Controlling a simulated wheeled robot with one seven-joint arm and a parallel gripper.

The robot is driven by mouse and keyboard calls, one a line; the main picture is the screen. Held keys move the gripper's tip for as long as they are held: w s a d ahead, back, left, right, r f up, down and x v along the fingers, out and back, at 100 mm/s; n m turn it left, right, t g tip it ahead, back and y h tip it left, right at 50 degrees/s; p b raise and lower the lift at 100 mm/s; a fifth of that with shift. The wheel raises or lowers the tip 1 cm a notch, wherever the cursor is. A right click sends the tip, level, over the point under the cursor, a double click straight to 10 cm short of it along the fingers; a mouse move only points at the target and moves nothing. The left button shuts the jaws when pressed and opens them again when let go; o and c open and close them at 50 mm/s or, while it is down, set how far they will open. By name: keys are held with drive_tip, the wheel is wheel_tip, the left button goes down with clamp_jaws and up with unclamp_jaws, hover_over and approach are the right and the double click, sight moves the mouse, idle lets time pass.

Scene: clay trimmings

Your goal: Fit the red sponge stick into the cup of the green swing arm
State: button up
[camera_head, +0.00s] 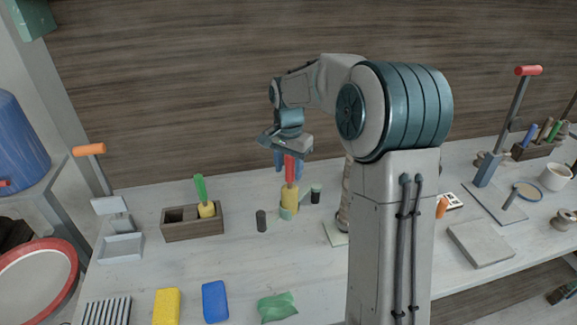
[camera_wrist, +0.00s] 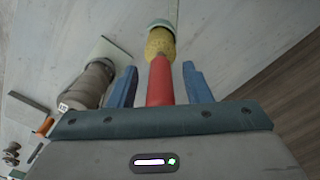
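The red sponge stick (camera_head: 290,170) stands about upright, with its yellow sponge (camera_head: 289,200) downward. The sponge's lower end appears to sit in the pale green cup (camera_head: 287,214) of the swing arm; the wrist view also shows the cup (camera_wrist: 160,24) around the sponge's far end. The swing arm's green top (camera_head: 316,188) shows just right of the sponge. My gripper (camera_head: 289,171) is above the cup, its blue fingers on either side of the red handle (camera_wrist: 160,82). In the wrist view (camera_wrist: 160,67) gaps show between handle and both fingers, so it is open.
A wooden box (camera_head: 178,230) holding a green-handled sponge stick (camera_head: 201,190) stands to the left. A dark cylinder (camera_head: 261,221) is close by the cup. Yellow (camera_head: 167,303) and blue (camera_head: 215,301) blocks lie at the front.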

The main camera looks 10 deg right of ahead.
sight(288, 190)
wheel_tip(288, 190, up, 12)
drive_tip(key=shift+f+b, duration=0.15)
drive_tip(key=shift+b, duration=0.2)
drive_tip(key=shift+r, duration=0.25)
drive_tip(key=s+f+n+t, duration=0.1)
drive_tip(key=s+f+n, duration=0.3)
drive_tip(key=s, duration=1)
drive_tip(key=s+f+n+t, duration=0.2)
drive_tip(key=s+f+n, duration=0.2)
drive_tip(key=s, duration=0.9)
drive_tip(key=shift+s+d+n+t, duration=0.15)
drive_tip(key=shift+s+n+t, duration=0.15)
drive_tip(key=shift+s+n, duration=0.15)
